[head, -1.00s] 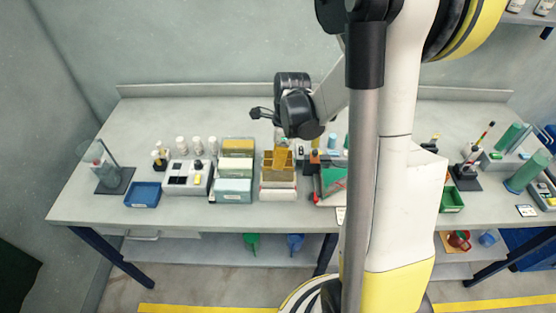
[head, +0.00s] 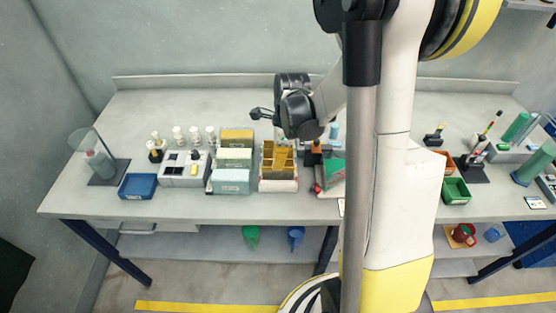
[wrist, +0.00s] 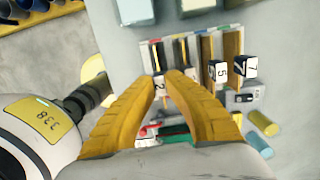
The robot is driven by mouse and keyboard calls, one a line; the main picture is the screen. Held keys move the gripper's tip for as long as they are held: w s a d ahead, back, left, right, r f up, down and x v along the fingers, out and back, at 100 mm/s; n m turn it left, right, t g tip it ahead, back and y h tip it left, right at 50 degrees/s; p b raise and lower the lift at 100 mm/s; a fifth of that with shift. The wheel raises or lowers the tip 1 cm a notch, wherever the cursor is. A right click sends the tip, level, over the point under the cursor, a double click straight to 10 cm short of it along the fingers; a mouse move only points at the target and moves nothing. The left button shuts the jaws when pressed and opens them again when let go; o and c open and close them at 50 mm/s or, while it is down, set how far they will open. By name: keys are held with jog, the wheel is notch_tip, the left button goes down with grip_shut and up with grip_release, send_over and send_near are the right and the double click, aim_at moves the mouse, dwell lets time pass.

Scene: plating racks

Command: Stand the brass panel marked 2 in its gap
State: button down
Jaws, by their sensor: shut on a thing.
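The brass panel marked 2 shows its black-and-white numbered tag (wrist: 159,86) between my fingertips in the wrist view. My gripper (wrist: 163,77) has yellow fingers and is shut on this panel. In the head view the brass panel (head: 283,156) stands roughly upright under my wrist, its lower part hidden by the rack. The rack (head: 278,186) is a pale block with brass panels in it. Tags 5 (wrist: 217,73) and 7 (wrist: 246,67) show to the right in the wrist view. Whether the panel is fully seated cannot be told.
A rack with pale green and yellow blocks (head: 230,188) stands close on the left. A blue bin (head: 137,186) and grey socket block (head: 184,180) stand farther left.

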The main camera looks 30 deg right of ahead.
jog(key=shift+f, duration=0.35)
jog(key=c, duration=1.5)
grip_release()
jog(key=shift+r, duration=0.15)
jog(key=r, duration=0.7)
jog(key=d+r, duration=0.1)
jog(key=r, duration=0.3)
jog(key=shift+s+d+r, duration=0.1)
jog(key=shift+s+r, duration=0.25)
jog(key=shift+s, duration=0.05)
jog(key=s+a+n+t+b, duration=0.2)
jog(key=a+n, duration=0.3)
jog(key=n, duration=0.3)
jog(key=s+a+f+n+t+b, duration=0.1)
jog(key=s+a+n, duration=0.3)
jog(key=n, duration=0.4)
jog(key=s+a+n+t+h+b, duration=0.1)
jog(key=s+a+n+t+b, duration=0.2)
jog(key=n, duration=0.5)
jog(key=shift+s+a+f+n+b, duration=0.15)
jog(key=shift+s+a+b, duration=0.1)
jog(key=shift+a, duration=0.45)
jog(key=shift+s+a+f+n+b, duration=0.15)
jog(key=shift+s+a+b, duration=0.1)
jog(key=shift+a, duration=0.4)
